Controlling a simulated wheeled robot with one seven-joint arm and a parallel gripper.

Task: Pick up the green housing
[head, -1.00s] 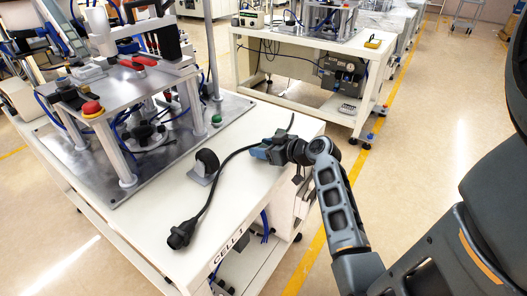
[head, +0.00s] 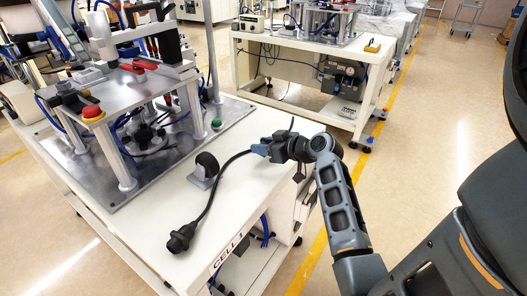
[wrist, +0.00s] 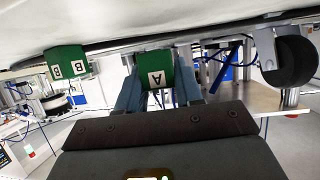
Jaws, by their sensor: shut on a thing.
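In the wrist view, a green housing (wrist: 154,69) with a white label marked A sits between the two blue-grey fingers of my gripper (wrist: 157,88). The fingers are shut on its sides. A second green block (wrist: 67,63) with labels marked B is apart from my gripper, at the left of the wrist view. In the head view, my gripper (head: 262,148) is over the right part of the white table (head: 240,190). The held housing is hidden there by the gripper or too small to make out.
A black cable (head: 213,190) runs from beside my gripper to a black connector (head: 181,238) at the table's front. A small black wheel on a bracket (head: 206,165) stands left of my gripper. A metal fixture (head: 130,110) fills the table's left side.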

